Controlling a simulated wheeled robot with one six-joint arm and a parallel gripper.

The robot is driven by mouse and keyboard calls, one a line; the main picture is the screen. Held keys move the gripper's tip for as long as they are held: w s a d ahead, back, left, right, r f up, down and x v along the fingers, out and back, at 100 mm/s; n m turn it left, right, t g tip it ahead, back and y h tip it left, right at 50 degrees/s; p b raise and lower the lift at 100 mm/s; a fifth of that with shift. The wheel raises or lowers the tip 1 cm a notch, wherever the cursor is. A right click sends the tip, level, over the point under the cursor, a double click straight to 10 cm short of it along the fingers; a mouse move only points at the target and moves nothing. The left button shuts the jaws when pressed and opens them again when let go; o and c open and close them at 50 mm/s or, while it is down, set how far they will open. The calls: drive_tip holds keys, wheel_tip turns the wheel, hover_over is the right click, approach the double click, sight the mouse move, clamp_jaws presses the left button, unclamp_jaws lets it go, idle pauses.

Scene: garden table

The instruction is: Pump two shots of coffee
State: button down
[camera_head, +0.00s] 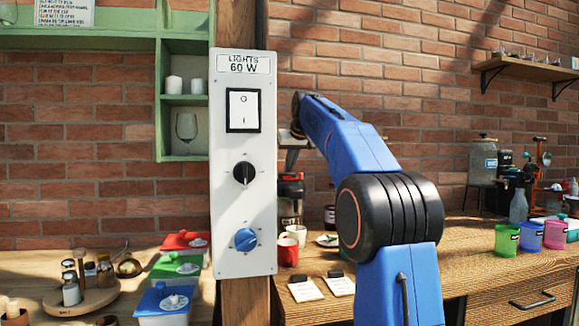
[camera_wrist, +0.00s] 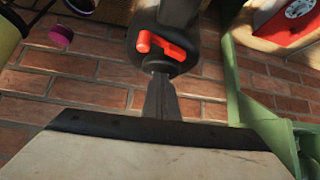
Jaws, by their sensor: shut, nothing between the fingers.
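The coffee dispenser (camera_head: 291,188), black with a red band, stands on the wooden counter in the head view, partly behind the switch panel. In the wrist view its black top with a red lever (camera_wrist: 160,46) fills the upper middle. A red cup (camera_head: 287,252) and a white cup (camera_head: 297,233) stand at the dispenser's foot.
A white switch panel (camera_head: 243,200) on a post stands close left of the dispenser. Green shelves (camera_head: 184,100) hang behind. Lidded boxes (camera_head: 162,303) are at left, two cards (camera_head: 306,289) on the counter, coloured cups (camera_head: 507,239) at right.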

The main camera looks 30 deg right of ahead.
drive_tip(key=shift+r, duration=1.1)
drive_tip(key=shift+f, duration=1)
idle(1.4)
drive_tip(key=shift+r, duration=1)
idle(0.4)
wheel_tip(320, 180, up, 6)
idle(0.6)
drive_tip(key=shift+s, duration=0.1)
idle(0.4)
